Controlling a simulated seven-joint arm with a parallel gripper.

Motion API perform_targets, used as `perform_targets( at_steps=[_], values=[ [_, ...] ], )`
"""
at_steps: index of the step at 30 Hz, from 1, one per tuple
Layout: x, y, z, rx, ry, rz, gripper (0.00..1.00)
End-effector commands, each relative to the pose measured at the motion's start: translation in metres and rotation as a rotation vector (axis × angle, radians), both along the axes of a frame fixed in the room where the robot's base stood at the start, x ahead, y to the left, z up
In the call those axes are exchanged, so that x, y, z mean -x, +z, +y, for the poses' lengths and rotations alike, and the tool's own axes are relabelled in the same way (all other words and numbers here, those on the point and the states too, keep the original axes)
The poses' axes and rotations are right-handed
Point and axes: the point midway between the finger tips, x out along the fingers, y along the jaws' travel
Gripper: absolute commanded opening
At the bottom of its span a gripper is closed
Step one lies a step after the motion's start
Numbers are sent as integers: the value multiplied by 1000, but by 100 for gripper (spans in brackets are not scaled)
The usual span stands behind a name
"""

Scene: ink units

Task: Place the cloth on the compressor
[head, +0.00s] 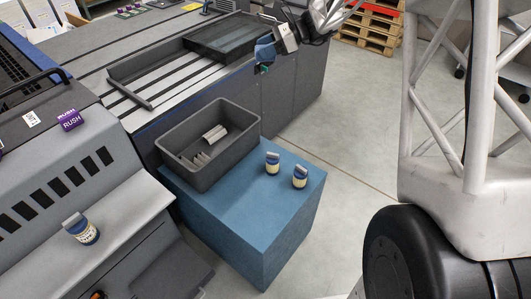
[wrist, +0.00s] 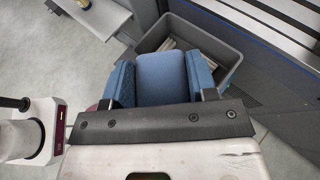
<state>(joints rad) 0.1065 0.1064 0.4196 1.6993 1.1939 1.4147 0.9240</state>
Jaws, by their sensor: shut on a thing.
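My gripper (head: 265,60) is at the upper middle of the head view, above and beyond the blue cabinet. In the wrist view its two blue fingers (wrist: 160,82) stand apart, shut on a soft-looking blue thing that fills the gap. This seems to be the cloth (wrist: 163,76), held clear of any surface. Its lower part is hidden by the gripper's dark front bar. I cannot tell which thing is the compressor.
A grey bin (head: 183,170) with several pale pieces stands on the blue cabinet (head: 215,205), beside two small jars (head: 272,163) (head: 300,176). Another jar (head: 81,229) sits on the left machine's ledge.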

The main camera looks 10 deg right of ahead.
Motion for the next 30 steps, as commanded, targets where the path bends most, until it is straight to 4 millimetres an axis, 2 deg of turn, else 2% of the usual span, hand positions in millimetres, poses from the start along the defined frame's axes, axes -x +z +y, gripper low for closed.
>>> perform_targets(
  at_steps=[12,18,24,30],
  values=[
    [1,-156,0,0,-1,7,30],
    [0,-227,0,0,0,5,30],
    [1,-290,0,-1,-1,6,30],
    [1,-340,0,-1,0,4,30]
  ],
)
